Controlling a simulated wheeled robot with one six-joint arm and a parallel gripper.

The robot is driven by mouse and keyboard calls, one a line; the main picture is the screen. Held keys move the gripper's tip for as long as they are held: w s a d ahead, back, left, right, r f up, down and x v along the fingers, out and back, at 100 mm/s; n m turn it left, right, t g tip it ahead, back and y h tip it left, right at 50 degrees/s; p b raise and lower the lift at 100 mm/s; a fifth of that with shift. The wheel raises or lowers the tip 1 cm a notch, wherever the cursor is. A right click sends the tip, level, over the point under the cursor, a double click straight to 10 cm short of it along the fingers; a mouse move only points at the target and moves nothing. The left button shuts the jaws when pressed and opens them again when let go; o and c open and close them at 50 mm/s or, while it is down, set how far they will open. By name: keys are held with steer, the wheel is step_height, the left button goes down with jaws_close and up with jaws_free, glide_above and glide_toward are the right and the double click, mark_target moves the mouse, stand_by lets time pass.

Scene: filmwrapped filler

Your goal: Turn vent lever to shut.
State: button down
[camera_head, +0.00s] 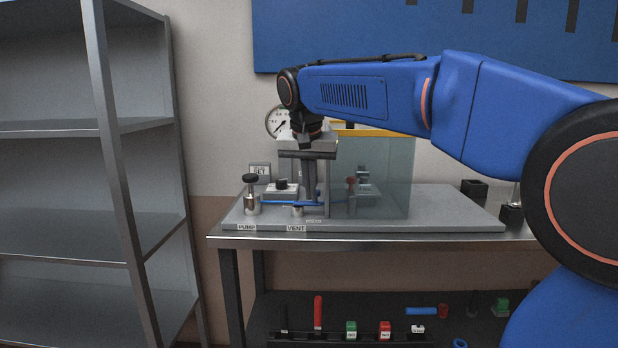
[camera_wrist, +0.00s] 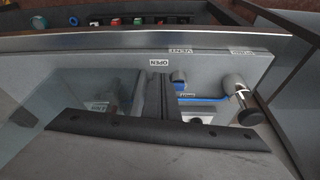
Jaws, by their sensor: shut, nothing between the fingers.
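The vent valve (camera_head: 297,211) is a small metal post with blue on it, behind the VENT label (camera_head: 296,228) at the bench's front edge. In the wrist view the blue vent part (camera_wrist: 178,75) sits just right of my fingers, near the OPEN label (camera_wrist: 160,63). A small tag (camera_wrist: 188,95), too blurred to read surely, lies on its other side. My gripper (camera_head: 311,203) points down beside the valve, shut and empty; it also shows in the wrist view (camera_wrist: 156,78). I cannot tell whether it touches the lever. The lever's exact angle is partly hidden.
The pump (camera_head: 251,200) with its black knob stands left of the vent, joined by a blue tube (camera_head: 275,203). A clear chamber (camera_head: 385,180) stands close on the right. A gauge (camera_head: 277,122) is behind. Shelves (camera_head: 115,170) stand left. Loose items lie on the lower shelf.

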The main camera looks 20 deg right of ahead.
mark_target(318, 191)
steer(key=shift+w+d+f, duration=0.1)
steer(key=shift+w+d, duration=0.25)
steer(key=shift+w, duration=0.3)
steer(key=shift+w+d+f, duration=0.1)
steer(key=shift+w+d, duration=0.2)
steer(key=shift+w, duration=0.3)
steer(key=shift+w+d, duration=0.8)
steer(key=shift+d, duration=0.05)
